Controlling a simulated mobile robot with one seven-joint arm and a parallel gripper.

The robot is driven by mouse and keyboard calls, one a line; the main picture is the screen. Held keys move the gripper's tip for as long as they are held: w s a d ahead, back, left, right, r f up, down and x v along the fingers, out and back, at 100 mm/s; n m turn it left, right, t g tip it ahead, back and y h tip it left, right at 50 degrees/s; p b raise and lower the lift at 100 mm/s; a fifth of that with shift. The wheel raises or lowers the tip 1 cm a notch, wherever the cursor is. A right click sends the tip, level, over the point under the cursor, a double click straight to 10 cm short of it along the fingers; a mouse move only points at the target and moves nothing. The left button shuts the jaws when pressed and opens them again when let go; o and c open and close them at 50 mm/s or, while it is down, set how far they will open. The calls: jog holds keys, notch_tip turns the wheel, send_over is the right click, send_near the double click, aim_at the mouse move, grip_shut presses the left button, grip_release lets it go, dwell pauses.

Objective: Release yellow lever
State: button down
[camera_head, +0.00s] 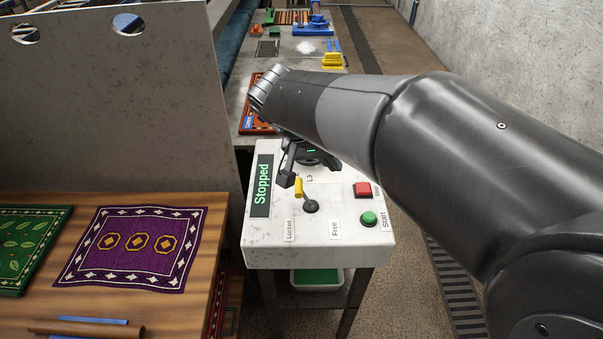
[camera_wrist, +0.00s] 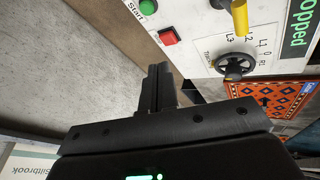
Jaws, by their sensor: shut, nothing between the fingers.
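The yellow lever (camera_head: 298,187) stands on the white control panel (camera_head: 270,243), tilted left from its dark round base toward the "Locked" label (camera_head: 289,230); the "Free" label (camera_head: 334,228) is to the right. In the wrist view the yellow lever (camera_wrist: 240,15) is cut by the top edge. My gripper (camera_head: 286,178) shows just left of the lever's yellow end in the head view; I cannot tell whether they touch there. In the wrist view my gripper (camera_wrist: 158,70) has its fingers together, empty and apart from the lever.
The panel has a "Stopped" display (camera_head: 262,186), a red button (camera_head: 363,189), a green Start button (camera_head: 369,218) and a black dial (camera_wrist: 236,66), partly hidden by my arm in the head view. A wooden table with a purple rug (camera_head: 131,248) is at left, below a metal partition (camera_head: 110,110).

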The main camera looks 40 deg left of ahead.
jog(key=s+a+f+t, duration=0.1)
jog(key=s+a+f, duration=0.1)
jog(key=s+a, duration=0.4)
jog(key=s+a+f+n+t+y, duration=0.1)
jog(key=s+a+f, duration=0.2)
jog(key=s+a, duration=0.4)
jog(key=shift+s+a, duration=0.15)
jog(key=shift+a, duration=0.25)
jog(key=shift+f, duration=0.1)
jog(key=x, duration=1)
jog(key=shift+f, duration=0.1)
jog(key=shift+w+d+r, duration=0.25)
jog(key=shift+w+d, duration=0.2)
jog(key=shift+w+d+r, duration=0.2)
jog(key=shift+w+d, duration=0.3)
jog(key=shift+w+d+r, duration=0.1)
jog(key=shift+w+d, duration=0.35)
jog(key=shift+d, duration=0.05)
